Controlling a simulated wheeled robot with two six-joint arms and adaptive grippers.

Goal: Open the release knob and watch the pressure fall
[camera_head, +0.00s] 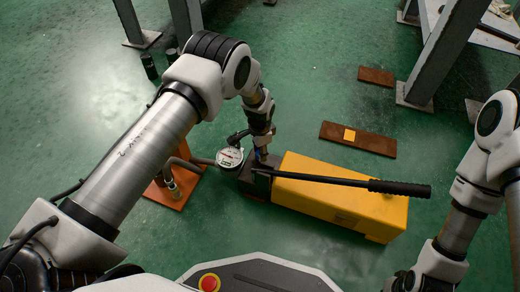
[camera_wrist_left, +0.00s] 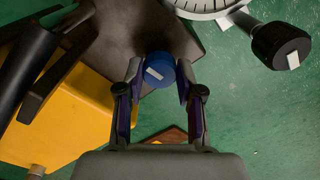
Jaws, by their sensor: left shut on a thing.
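The blue release knob (camera_wrist_left: 159,70) sits on the dark block (camera_wrist_left: 150,22) of the yellow hand pump (camera_head: 345,205). A white tag mark shows on the knob's top. My left gripper (camera_wrist_left: 159,84) has its two fingers on either side of the knob and is shut on it. In the head view, my left gripper (camera_head: 262,153) points down at the block and mostly hides the knob. The round pressure gauge (camera_head: 230,157) is beside the block; only part of its dial shows in the left wrist view (camera_wrist_left: 212,5). Its reading is too small to tell. My right gripper is not in view.
The pump's long black lever (camera_head: 400,188) lies across the yellow body. A black knob (camera_wrist_left: 282,45) is near the gauge. Brown plates (camera_head: 357,138) lie on the green floor behind the pump. Grey table legs (camera_head: 440,55) stand at the back right.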

